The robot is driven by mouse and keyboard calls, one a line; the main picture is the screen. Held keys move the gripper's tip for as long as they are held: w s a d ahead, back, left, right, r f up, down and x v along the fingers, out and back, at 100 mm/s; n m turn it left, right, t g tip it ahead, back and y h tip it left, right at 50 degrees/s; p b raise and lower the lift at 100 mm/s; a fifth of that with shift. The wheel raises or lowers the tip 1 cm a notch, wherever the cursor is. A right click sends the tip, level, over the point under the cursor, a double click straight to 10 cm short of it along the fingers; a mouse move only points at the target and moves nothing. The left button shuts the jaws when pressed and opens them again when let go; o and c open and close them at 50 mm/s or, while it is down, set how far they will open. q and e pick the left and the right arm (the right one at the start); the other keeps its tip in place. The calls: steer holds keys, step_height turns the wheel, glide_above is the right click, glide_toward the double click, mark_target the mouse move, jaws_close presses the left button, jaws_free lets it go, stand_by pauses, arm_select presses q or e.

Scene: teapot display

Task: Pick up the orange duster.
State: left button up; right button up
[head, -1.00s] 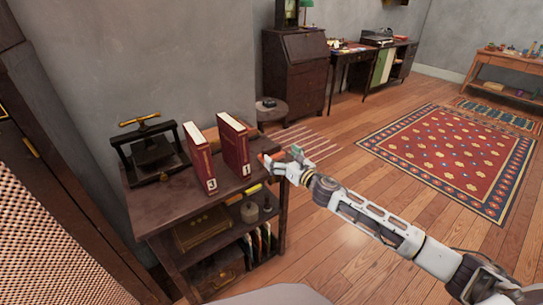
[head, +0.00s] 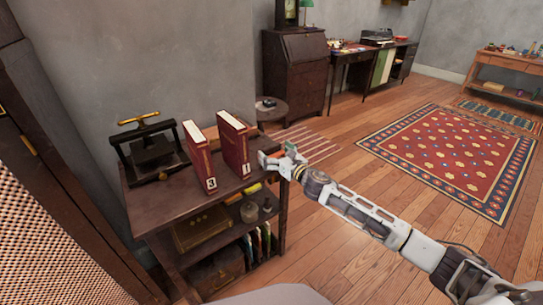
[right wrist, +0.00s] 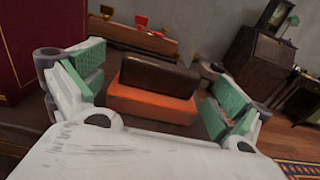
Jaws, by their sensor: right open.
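The orange duster (right wrist: 150,103) shows in the right wrist view as a block with a dark brown upper part and an orange lower part. It lies on the dark shelf top between the two green-padded fingers of my right gripper (right wrist: 153,92), with gaps on both sides. My right gripper is open and does not hold it. In the head view my right gripper (head: 277,162) is at the right end of the shelf top, beside the book marked 1. I cannot make out the duster clearly there. My left gripper is not in view.
Two red books, marked 3 (head: 199,157) and 1 (head: 234,145), stand upright on the shelf unit (head: 165,208), left of my gripper. A black press (head: 150,150) is farther left. A wooden piece with red and yellow parts (right wrist: 140,40) lies beyond the duster.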

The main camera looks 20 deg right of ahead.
steer(key=shift+x, duration=0.8)
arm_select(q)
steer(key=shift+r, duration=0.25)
arm_select(e)
steer(key=shift+w, duration=0.1)
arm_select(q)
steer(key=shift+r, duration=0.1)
arm_select(e)
steer(key=c, duration=0.8)
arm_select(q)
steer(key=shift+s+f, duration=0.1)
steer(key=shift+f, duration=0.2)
arm_select(e)
steer(key=shift+r, duration=0.1)
